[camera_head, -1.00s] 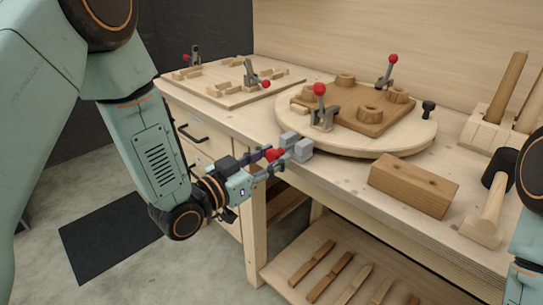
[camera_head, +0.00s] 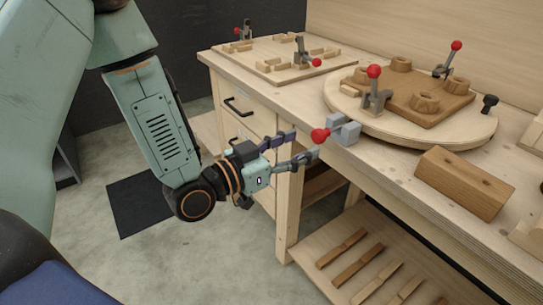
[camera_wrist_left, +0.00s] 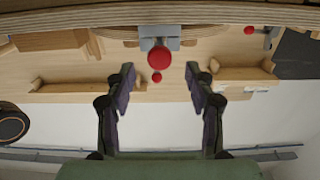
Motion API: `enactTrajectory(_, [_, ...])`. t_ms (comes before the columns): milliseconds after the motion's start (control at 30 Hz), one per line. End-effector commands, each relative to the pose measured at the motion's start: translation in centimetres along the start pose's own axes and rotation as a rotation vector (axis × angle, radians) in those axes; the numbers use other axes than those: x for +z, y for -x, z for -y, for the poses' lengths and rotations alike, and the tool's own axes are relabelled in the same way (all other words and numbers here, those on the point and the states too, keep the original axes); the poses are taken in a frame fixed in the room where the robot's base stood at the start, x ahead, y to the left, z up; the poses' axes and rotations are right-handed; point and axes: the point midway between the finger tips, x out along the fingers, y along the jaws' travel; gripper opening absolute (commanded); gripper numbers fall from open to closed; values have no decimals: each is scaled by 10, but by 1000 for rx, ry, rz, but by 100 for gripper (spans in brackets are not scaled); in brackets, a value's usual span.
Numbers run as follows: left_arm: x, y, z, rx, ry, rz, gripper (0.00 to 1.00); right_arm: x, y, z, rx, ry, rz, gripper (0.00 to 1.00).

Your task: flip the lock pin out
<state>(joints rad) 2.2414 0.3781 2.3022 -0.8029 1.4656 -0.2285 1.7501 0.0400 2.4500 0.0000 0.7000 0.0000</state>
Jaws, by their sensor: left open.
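The lock pin (camera_head: 320,135) has a red ball knob and sits in a grey block (camera_head: 344,130) at the near left edge of the round wooden turntable (camera_head: 440,135). In the left wrist view its red knob (camera_wrist_left: 159,58) lies ahead, centred between the fingers. My left gripper (camera_head: 301,147) is open and empty, just left of the knob, with its fingertips pointing at it. In the left wrist view the open gripper (camera_wrist_left: 160,82) has a finger on each side, short of the knob and apart from it. My right gripper does not show.
Red-knobbed toggle clamps (camera_head: 375,90) hold a brown board (camera_head: 430,100) on the turntable. A wooden block (camera_head: 463,183) lies at the bench's front right. A jig board (camera_head: 275,60) lies behind. Wooden slats lie on the lower shelf (camera_head: 330,290). The floor left of the bench is open.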

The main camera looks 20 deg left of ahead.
Motion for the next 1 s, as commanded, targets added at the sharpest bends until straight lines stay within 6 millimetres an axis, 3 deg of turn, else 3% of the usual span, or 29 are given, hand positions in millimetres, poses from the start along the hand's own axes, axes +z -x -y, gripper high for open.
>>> enactTrajectory(400, [0,35,1,-4,4,-2,54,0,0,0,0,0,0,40])
enactTrajectory(1000, [0,61,-1,1,2,1,54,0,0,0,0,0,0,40])
